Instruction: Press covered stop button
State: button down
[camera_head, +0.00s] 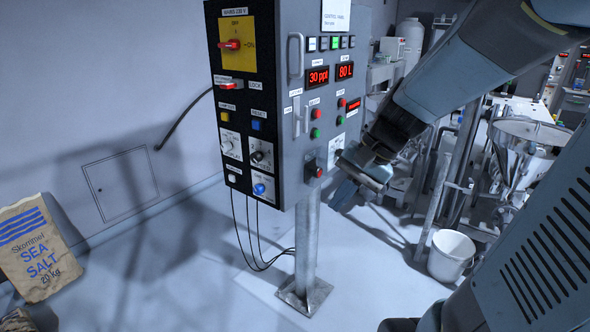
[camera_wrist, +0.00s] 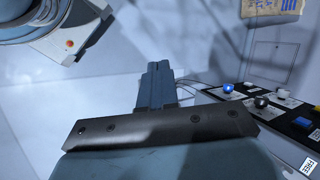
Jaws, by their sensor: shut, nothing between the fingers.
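A grey control cabinet (camera_head: 318,20) on a metal post carries buttons and displays. A red button (camera_head: 318,172) sits in a small dark housing low on its front face. It is probably the stop button, but I cannot tell how its cover stands. My gripper (camera_head: 340,199) is to the right of this button and slightly lower, apparently apart from the cabinet. In the wrist view the gripper fingers (camera_wrist: 157,72) lie together, shut and empty. The wrist view shows the black side panel (camera_wrist: 270,112) at the right; the red button is not visible there.
The side panel carries a red switch on a yellow plate (camera_head: 238,55) and a blue knob (camera_head: 259,188). Cables hang beside the post (camera_head: 306,240). A white bucket (camera_head: 450,255) and a steel funnel (camera_head: 528,140) stand right. Floor between is clear.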

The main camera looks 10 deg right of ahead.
aim_at(320, 174)
jog(key=w+d+f+m+t+y, duration=0.4)
jog(key=w+m, duration=0.4)
jog(key=w, duration=0.1)
jog(key=w+d+f+m+t+y, duration=0.4)
jog(key=w+d+f+m, duration=0.1)
jog(key=w+m, duration=0.25)
jog(key=w+d+f+m+t+h, duration=0.3)
jog(key=w+d+f+m+t, duration=0.1)
jog(key=d+m+t, duration=0.1)
jog(key=d+m, duration=0.1)
jog(key=d, duration=0.1)
jog(key=shift+d+f, duration=0.35)
jog(key=shift+f, duration=0.05)
jog(key=shift+a+m, duration=0.1)
jog(key=shift+m, duration=0.15)
jog(key=x, duration=1.4)
